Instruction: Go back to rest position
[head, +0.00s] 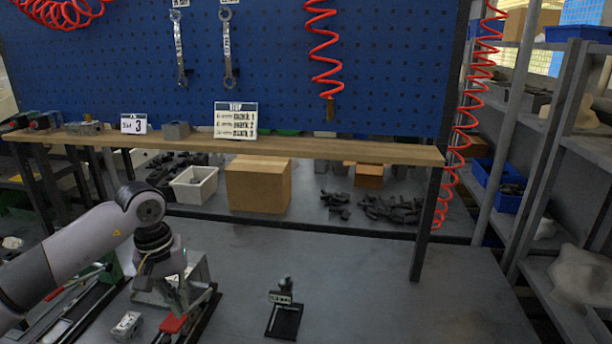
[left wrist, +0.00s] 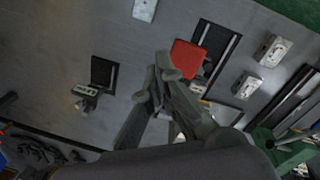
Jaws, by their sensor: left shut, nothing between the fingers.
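My left gripper (head: 181,296) hangs pointing down over the left part of the grey workbench, beside a metal fixture. In the left wrist view, its dark fingers (left wrist: 166,72) are closed together with nothing between them. A red part (head: 173,323) lies just below the gripper on a black rail, and it also shows near the fingertips in the left wrist view (left wrist: 187,57). A grey valve block (head: 127,325) lies on the bench to the left of the red part. My right gripper is not in view.
A small labelled stand on a black plate (head: 283,318) stands mid-bench. A wooden shelf (head: 310,147) crosses behind, with a cardboard box (head: 258,184) and white bin (head: 194,186) beneath. A red coiled hose (head: 325,50) hangs above. The bench's right side is clear.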

